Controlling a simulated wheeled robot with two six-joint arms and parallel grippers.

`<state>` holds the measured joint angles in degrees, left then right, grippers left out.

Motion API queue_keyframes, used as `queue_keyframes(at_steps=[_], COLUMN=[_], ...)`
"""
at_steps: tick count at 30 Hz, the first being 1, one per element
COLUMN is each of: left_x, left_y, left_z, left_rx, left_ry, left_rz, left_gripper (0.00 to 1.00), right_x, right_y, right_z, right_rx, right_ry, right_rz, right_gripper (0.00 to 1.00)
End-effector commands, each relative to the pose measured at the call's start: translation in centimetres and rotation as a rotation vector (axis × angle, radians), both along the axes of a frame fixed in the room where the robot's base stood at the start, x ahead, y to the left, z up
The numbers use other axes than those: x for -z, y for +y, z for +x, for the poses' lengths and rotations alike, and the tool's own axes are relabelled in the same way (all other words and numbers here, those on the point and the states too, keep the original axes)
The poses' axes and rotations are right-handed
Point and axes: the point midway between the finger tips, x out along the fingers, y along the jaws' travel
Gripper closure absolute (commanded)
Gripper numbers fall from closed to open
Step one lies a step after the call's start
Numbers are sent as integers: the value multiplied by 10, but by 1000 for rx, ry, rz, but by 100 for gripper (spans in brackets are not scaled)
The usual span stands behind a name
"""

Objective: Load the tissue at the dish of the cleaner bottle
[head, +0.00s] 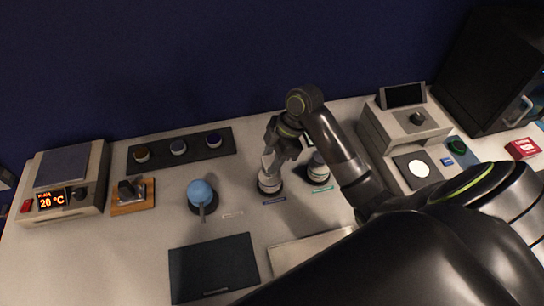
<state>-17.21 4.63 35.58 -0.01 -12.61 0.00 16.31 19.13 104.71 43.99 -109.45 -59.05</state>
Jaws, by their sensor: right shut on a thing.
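My right gripper (279,147) reaches in from the right over the bench and is shut on a small pale grey-white piece that looks like the tissue (268,161). The tissue hangs just above or against the top of a white, dark-based bottle (268,184); I cannot tell whether they touch. A second similar bottle (318,169) stands to its right, partly behind the gripper and arm. Small labels lie in front of the bottles, too small to read, so which one is the cleaner bottle is unclear. My left gripper is not in view.
A blue round-topped item (201,193) stands left of the bottles. A dark strip with several knobs (180,149) lies behind it. A heater reading 20 °C (66,179) is at far left. A dark mat (213,267) lies in front. A grey instrument (408,125) stands right.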

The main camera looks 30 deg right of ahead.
Motion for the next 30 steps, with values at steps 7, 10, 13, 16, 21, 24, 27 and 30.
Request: queue_keyframes(at_steps=[7, 10, 13, 16, 21, 24, 27, 30], left_x=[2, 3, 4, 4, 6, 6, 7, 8], left_y=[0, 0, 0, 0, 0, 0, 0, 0], left_z=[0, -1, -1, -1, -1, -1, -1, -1], left_rx=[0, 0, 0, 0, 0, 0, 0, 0], left_ry=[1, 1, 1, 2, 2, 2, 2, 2], left_rz=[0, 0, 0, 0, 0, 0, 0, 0], left_gripper=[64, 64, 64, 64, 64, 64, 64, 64], right_x=[4, 5, 6, 7, 9, 11, 12, 13], right_y=[0, 0, 0, 0, 0, 0, 0, 0], right_z=[0, 0, 0, 0, 0, 0, 0, 0], right_rx=[0, 0, 0, 0, 0, 0, 0, 0], right_ry=[0, 0, 0, 0, 0, 1, 1, 1], right_rz=[0, 0, 0, 0, 0, 0, 0, 0], right_gripper=[80, 80, 80, 80, 80, 80, 80, 80])
